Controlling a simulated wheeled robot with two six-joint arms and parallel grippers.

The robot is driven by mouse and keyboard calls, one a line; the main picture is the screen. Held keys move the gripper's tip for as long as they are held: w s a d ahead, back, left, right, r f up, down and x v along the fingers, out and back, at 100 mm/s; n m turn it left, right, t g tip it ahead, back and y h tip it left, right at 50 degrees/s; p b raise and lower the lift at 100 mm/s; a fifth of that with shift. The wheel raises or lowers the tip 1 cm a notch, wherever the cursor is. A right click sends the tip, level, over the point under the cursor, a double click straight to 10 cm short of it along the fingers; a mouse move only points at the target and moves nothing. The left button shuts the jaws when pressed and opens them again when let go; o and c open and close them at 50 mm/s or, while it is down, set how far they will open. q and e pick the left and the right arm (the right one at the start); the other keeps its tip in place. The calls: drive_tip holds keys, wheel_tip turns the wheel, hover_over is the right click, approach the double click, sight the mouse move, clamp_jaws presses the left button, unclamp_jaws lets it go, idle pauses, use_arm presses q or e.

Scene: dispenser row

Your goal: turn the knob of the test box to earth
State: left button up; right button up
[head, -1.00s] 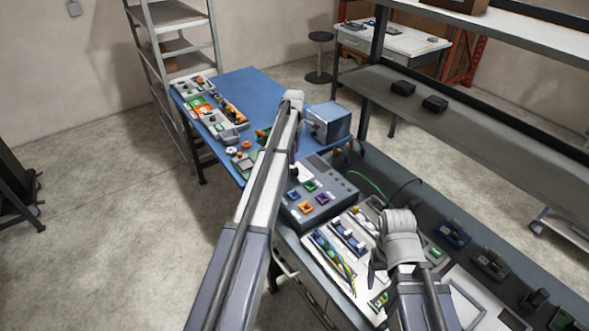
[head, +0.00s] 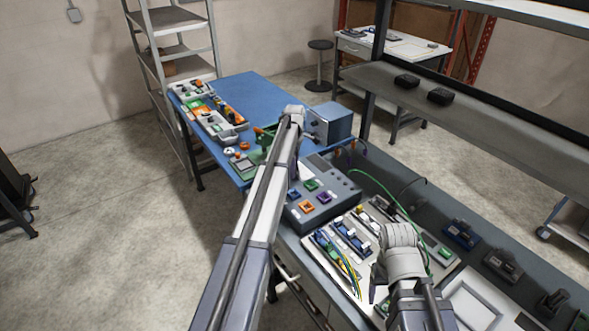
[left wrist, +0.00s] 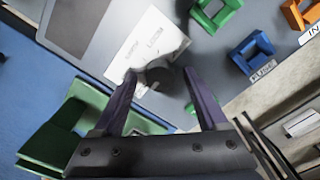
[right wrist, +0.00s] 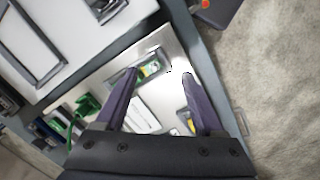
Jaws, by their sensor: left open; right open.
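The test box (head: 322,198) is a grey panel with blue, green, orange and purple square frames, on the bench in the head view. Its grey face (left wrist: 205,55) fills much of the left wrist view. A dark grey knob (left wrist: 160,73) stands on a white printed label (left wrist: 150,45); I cannot read its setting. My left gripper (left wrist: 160,78) is open, its fingers on either side of the knob; contact is unclear. My arm mostly hides it in the head view. My right gripper (right wrist: 160,76) is open and empty, over a white board.
A green block (left wrist: 60,135) lies beside the test box, close to my left gripper. The white board (head: 345,240) carries modules and wires. A blue-grey box (head: 330,122) and parts trays (head: 215,122) stand farther back. A shelf (head: 460,110) runs along the right.

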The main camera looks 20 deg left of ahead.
use_arm(q)
clamp_jaws()
idle(0.4)
drive_tip(key=shift+m, duration=0.3)
drive_tip(key=m, duration=0.3)
drive_tip(key=shift+m, duration=0.3)
drive_tip(key=m, duration=0.4)
drive_tip(key=shift+m, duration=0.3)
drive_tip(key=m, duration=0.4)
drive_tip(key=shift+m, duration=2.4)
